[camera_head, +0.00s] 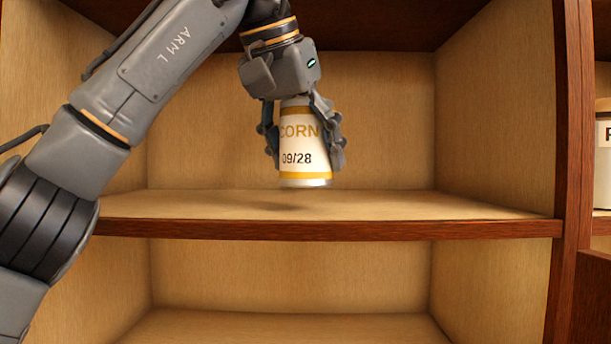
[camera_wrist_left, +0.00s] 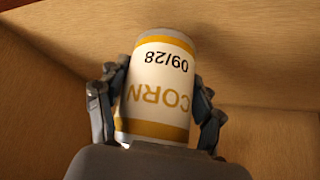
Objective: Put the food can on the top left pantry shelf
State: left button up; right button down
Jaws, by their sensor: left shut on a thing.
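The food can (camera_head: 305,150) is white with gold bands and reads "CORN" and "09/28". My left gripper (camera_head: 305,145) comes down from above and is shut on it, with a finger on each side. The can is upright and appears to hang a little above the top left pantry shelf (camera_head: 400,207), with a faint shadow on the boards below. In the left wrist view the can (camera_wrist_left: 160,85) sits between the two fingers (camera_wrist_left: 158,105), its lettering upside down. My right gripper is not in view.
The shelf is otherwise bare, with free room on both sides of the can. A dark wooden divider (camera_head: 572,130) stands at the right. Beyond it, part of a white container (camera_head: 602,165) shows. The compartment below (camera_head: 290,275) looks empty.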

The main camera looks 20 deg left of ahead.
aim_at(306, 175)
pick_arm(q)
notch_tip(306, 175, down, 2)
jog(key=shift+w+f, duration=0.1)
jog(key=shift+w, duration=0.05)
jog(key=shift+w+a+f, duration=0.1)
jog(key=shift+f, duration=0.45)
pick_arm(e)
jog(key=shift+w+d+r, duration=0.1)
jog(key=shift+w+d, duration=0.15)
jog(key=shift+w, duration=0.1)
pick_arm(q)
jog(key=o, duration=1.6)
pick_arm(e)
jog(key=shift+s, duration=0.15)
